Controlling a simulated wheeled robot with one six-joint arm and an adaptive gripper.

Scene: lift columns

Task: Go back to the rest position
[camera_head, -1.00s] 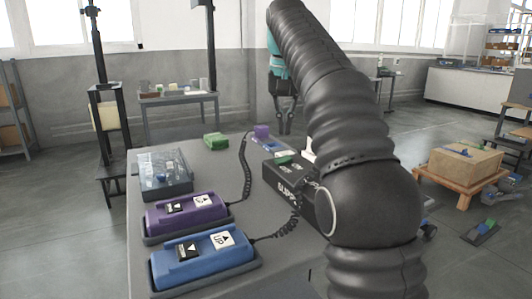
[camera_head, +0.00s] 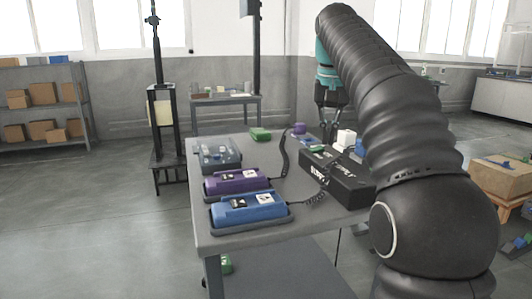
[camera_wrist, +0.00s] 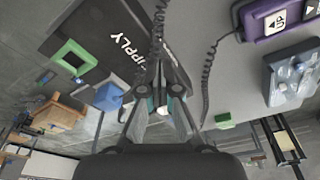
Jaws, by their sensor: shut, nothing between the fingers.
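My gripper (camera_head: 327,128) hangs from my raised black arm, above the far right part of the grey table (camera_head: 270,236). In the wrist view its fingers (camera_wrist: 160,72) meet at the tips with nothing between them. The black supply box (camera_head: 345,184) is on the table's right side, and its lettering shows beside the fingers in the wrist view. A purple pendant (camera_head: 236,182) and a blue pendant (camera_head: 249,208) lie in dark holders at the table's front left, with coiled cords running towards the box.
A clear-lidded bin (camera_head: 218,154) and a green block (camera_head: 260,134) are on the table. A lift column (camera_head: 160,115) stands behind left. A shelf with cartons (camera_head: 41,92) is at the far left. A cardboard box (camera_head: 503,176) is at right. Open floor lies at left.

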